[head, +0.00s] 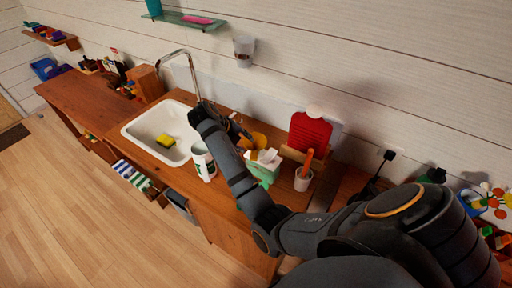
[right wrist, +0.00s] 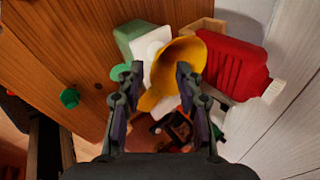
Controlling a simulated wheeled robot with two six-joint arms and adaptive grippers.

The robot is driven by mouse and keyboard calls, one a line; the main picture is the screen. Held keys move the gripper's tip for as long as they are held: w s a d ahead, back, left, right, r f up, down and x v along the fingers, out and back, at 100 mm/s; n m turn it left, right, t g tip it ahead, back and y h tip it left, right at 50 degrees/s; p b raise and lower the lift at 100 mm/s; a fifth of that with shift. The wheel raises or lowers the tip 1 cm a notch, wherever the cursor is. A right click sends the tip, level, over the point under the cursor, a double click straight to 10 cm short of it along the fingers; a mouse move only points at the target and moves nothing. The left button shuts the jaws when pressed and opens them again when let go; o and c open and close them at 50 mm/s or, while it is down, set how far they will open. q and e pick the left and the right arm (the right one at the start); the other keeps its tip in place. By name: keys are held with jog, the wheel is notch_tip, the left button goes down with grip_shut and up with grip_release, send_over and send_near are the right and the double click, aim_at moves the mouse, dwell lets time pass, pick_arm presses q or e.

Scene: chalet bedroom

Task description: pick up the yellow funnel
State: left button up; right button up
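The yellow funnel (head: 259,140) is on the wooden counter (head: 220,194), partly hidden behind my right arm in the head view. In the right wrist view the funnel (right wrist: 181,58) lies ahead, its wide cone toward the right finger and its narrow spout pointing down-left between the fingers. My right gripper (right wrist: 158,78) is open, with its fingers apart on either side of the funnel's narrower part. I cannot tell whether a finger touches it. In the head view the right gripper (head: 241,133) is at the funnel, mostly hidden by its own wrist. My left gripper is not in view.
A white can (head: 203,161) is left of the arm, beside the sink (head: 159,132) with a yellow sponge (head: 166,141).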

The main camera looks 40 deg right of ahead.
aim_at(249, 147)
jog(key=p+x, duration=0.1)
jog(key=x, duration=0.3)
jog(key=shift+s+d, duration=0.1)
jog(key=c, duration=0.3)
grip_shut()
